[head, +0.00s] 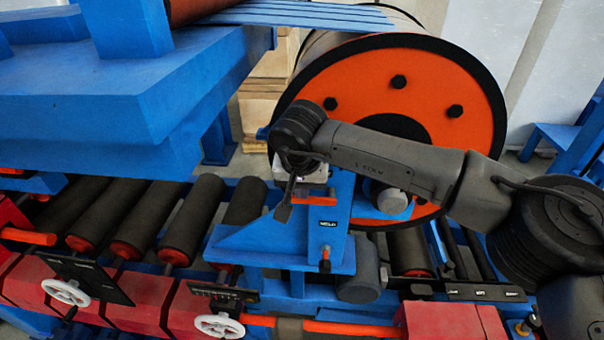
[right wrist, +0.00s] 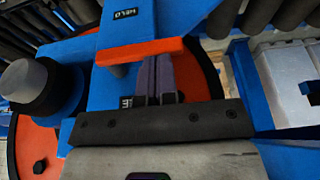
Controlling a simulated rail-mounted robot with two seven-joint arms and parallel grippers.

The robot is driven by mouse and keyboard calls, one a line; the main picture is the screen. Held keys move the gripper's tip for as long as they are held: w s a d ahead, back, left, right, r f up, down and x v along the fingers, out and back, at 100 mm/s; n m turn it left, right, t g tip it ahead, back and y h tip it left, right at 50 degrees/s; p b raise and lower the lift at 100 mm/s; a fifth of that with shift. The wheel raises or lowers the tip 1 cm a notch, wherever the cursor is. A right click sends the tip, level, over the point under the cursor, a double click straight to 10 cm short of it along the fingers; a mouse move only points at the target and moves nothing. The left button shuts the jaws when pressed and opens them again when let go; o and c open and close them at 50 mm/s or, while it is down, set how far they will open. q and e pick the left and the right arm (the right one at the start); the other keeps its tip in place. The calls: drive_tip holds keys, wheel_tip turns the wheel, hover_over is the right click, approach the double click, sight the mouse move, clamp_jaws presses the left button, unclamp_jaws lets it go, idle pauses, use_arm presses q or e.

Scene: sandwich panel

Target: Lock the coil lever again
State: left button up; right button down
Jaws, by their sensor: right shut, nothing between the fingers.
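The coil lever appears to be the short orange bar (head: 314,200) on the blue bracket below the coil. It also shows in the right wrist view (right wrist: 140,52), lying crosswise just past my fingertips. My right gripper (head: 284,212) points down beside the left end of the bar in the head view. Its fingers are together and empty; they also show in the right wrist view (right wrist: 157,72). Whether they touch the bar, I cannot tell. The large coil drum (head: 455,85) with an orange face and black rim stands behind. My left gripper is out of view.
A blue frame (head: 90,100) overhangs at the left. Dark rollers (head: 190,215) run below it. White handwheels (head: 66,291) stand on the front red blocks. A small orange-topped pin (head: 325,254) sits low on the bracket. My right arm crosses in front of the drum.

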sight(297, 202)
drive_tip(key=shift+f, duration=0.15)
drive_tip(key=shift+a+f+h, duration=0.2)
drive_tip(key=shift+f+h, duration=0.15)
drive_tip(key=shift+h, duration=0.25)
drive_tip(key=f, duration=0.1)
drive_tip(key=f+h, duration=0.1)
drive_tip(key=f, duration=0.1)
drive_tip(key=shift+a+h, duration=0.3)
drive_tip(key=shift+a, duration=0.05)
drive_tip(key=shift+s+d+f+n+g+h+b, duration=0.15)
drive_tip(key=shift+d+f+h+b, duration=0.35)
drive_tip(key=shift+f, duration=0.5)
drive_tip(key=shift+w+d+f+n+g+h+b, duration=0.1)
drive_tip(key=shift+d+f+h+b, duration=0.35)
drive_tip(key=shift+d+f, duration=0.45)
drive_tip(key=shift+s+d+f+n+g+h+b, duration=0.15)
drive_tip(key=shift+d+f+h+b, duration=0.25)
drive_tip(key=shift+f, duration=0.75)
drive_tip(key=shift+d+h, duration=0.1)
drive_tip(key=shift+h, duration=0.15)
